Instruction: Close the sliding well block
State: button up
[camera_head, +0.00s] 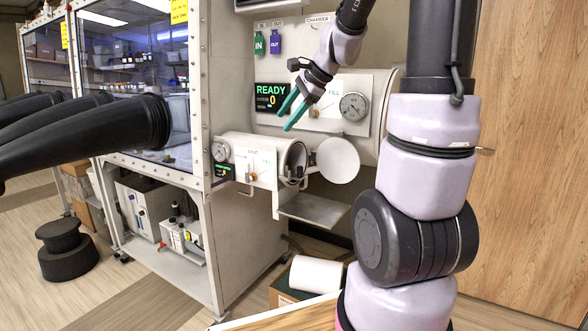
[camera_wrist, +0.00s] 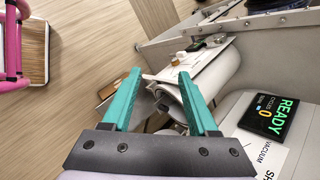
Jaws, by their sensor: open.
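I cannot make out a sliding well block for certain in either view. My gripper (camera_head: 285,120) has two teal fingers, apart and empty, in front of the wall panel and above the small cylindrical port (camera_head: 294,150). The port's round white door (camera_head: 338,160) stands swung open to its right. A metal shelf (camera_head: 312,208) juts out below the port. The port's inside is mostly dark.
A READY screen (camera_head: 271,96) and a round gauge (camera_head: 354,106) are on the panel behind my gripper. Black gloves (camera_head: 90,125) stick out from the glove box at left. A box with a white roll (camera_head: 316,273) stands on the floor below the shelf. A wooden wall (camera_head: 530,150) is at right.

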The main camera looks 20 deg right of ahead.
jog(key=s+a+r+n+h, duration=0.15)
jog(key=s+n, duration=0.25)
jog(key=s, duration=0.4)
jog(key=s+a+r+n+y, duration=0.1)
jog(key=s+a+n, duration=0.1)
jog(key=s+n, duration=0.4)
jog(key=w+f+m+y, duration=0.4)
jog(key=w+f+m, duration=0.15)
jog(key=w, duration=0.25)
jog(key=w+f+m+y, duration=0.5)
jog(key=w+m, duration=0.1)
jog(key=w, duration=0.2)
jog(key=m+t+h, duration=0.5)
jog(key=m+t, duration=0.5)
jog(key=m, duration=0.2)
send_near(294, 174)
jog(key=w+a+r, duration=0.1)
jog(key=w, duration=0.1)
jog(key=w+a+r, duration=0.1)
jog(key=w+a, duration=0.1)
jog(key=w, duration=0.1)
jog(key=w+a+r, duration=0.1)
jog(key=w+a, duration=0.1)
jog(key=w, duration=0.1)
jog(key=shift+w, duration=0.25)
